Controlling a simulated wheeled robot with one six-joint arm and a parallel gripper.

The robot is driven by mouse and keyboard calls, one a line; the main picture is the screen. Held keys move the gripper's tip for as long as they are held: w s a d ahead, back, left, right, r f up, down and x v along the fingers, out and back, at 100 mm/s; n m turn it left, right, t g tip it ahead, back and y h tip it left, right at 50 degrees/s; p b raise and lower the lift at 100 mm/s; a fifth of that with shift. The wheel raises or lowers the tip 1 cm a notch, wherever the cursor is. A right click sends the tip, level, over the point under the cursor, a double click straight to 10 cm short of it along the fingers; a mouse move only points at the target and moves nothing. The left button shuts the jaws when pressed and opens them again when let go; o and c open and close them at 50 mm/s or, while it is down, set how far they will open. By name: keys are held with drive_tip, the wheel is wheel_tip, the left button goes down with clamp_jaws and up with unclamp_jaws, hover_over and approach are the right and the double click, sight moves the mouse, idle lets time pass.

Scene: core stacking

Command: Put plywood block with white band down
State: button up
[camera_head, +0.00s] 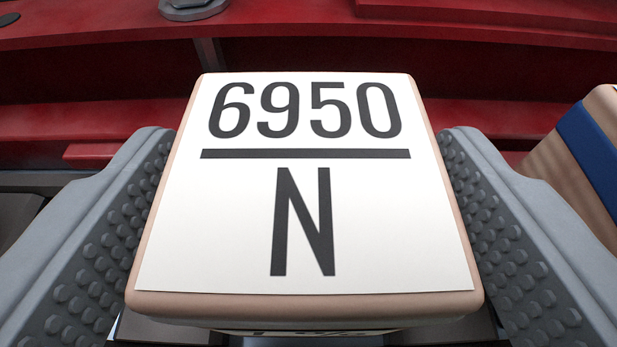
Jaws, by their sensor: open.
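A plywood block (305,245) with a white label reading 6950 over N fills the middle of the view. Its label faces me, and a thin strip of its near side shows below. My gripper (305,160) is open, with one grey studded finger on each side of the block. The right finger seems very close to the block's side; I cannot tell whether either finger touches it. What lies under the block is mostly hidden.
A wooden block with a blue band (590,140) stands close at the right, beside the right finger. Red metal structure (90,85) spans the background, with a grey bolt-like fitting (193,8) at the top.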

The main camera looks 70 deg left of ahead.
drive_tip(key=v, duration=1)
drive_tip(key=s+d+r+m+t+h, duration=0.1)
drive_tip(key=d+r+m+t+h, duration=0.3)
drive_tip(key=d+r, duration=0.7)
drive_tip(key=s+d+r+m+t+h, duration=0.1)
drive_tip(key=d+r+m+t+h, duration=0.4)
drive_tip(key=r, duration=0.9)
drive_tip(key=s+d+r+m+t+h, duration=0.1)
drive_tip(key=s+d+r, duration=0.4)
drive_tip(key=s, duration=0.5)
drive_tip(key=s+d+r+m+t+h, duration=0.1)
drive_tip(key=s+d+r+m+h, duration=0.2)
drive_tip(key=s+d+r, duration=0.3)
drive_tip(key=s+d, duration=0.1)
drive_tip(key=s, duration=0.3)
drive_tip(key=shift+d+r+m+t, duration=0.2)
drive_tip(key=shift+r+m+t, duration=0.1)
